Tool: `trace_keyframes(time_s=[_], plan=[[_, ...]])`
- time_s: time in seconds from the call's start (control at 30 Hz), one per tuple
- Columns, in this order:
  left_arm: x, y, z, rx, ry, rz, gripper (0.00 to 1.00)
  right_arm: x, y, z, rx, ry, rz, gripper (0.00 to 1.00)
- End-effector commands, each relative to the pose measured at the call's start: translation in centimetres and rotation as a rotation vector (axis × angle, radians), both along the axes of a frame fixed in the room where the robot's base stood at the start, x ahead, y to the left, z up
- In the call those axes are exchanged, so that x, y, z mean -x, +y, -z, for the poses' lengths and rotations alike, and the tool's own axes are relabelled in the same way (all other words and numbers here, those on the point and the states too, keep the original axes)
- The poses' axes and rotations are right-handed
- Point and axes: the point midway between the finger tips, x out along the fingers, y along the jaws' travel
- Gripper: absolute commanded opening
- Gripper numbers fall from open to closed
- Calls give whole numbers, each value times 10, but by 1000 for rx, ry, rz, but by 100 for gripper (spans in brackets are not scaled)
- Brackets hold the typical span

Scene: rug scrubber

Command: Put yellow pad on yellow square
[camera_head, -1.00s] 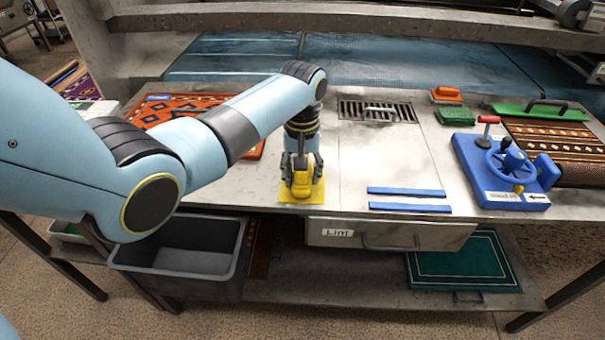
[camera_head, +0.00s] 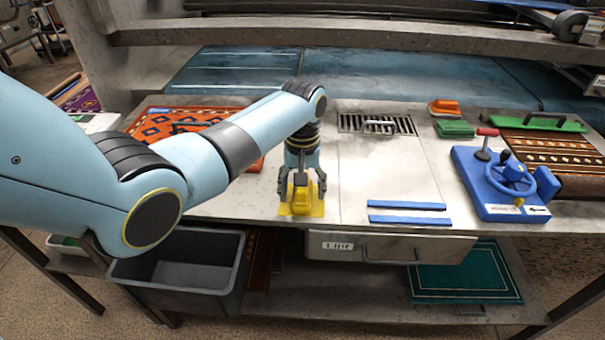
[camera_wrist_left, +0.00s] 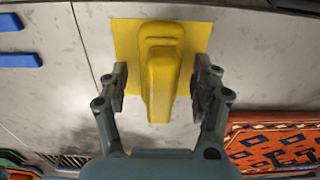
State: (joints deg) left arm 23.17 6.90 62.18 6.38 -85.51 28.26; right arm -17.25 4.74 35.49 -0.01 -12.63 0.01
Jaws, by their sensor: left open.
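The yellow pad (camera_head: 301,197) stands on the yellow square (camera_head: 286,210) at the front edge of the table. In the left wrist view the pad (camera_wrist_left: 160,72) lies over the yellow square (camera_wrist_left: 127,40), with part of it reaching past the square's edge in the picture. My left gripper (camera_head: 302,190) is open around the pad, one finger on each side. In the left wrist view my left gripper (camera_wrist_left: 160,85) shows gaps between both fingers and the pad. My right gripper is not in view.
Two blue strips (camera_head: 407,205) lie right of the pad. A blue control box (camera_head: 495,190) with levers stands further right. A drain grate (camera_head: 360,123), an orange brush (camera_head: 445,107) and a green brush (camera_head: 455,129) are at the back. An orange patterned rug (camera_head: 170,125) lies left. A grey bin (camera_head: 180,270) sits below.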

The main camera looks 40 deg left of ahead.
Motion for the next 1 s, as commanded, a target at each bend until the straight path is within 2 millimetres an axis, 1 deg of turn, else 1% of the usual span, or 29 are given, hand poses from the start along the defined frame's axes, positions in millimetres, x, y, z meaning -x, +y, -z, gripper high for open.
trace_keyframes(time_s=[0.17, 0.3, 0.4, 0.5, 0.6, 0.7, 1.0], plan=[[-1, 1, -34, -1, -6, 0, 65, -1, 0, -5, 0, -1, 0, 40], [-2, 1, -67, -1, -6, -1, 65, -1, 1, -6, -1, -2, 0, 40], [-1, 0, -87, -1, -5, 0, 65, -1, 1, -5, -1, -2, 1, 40], [-1, 0, -102, -1, -3, 0, 65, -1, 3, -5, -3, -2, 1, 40], [-1, 0, -112, 0, -1, 0, 65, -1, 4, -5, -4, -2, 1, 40], [-1, 0, -117, 0, -2, 0, 65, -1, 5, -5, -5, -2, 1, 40], [-1, 0, -117, -1, -1, 0, 65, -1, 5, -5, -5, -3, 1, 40]])
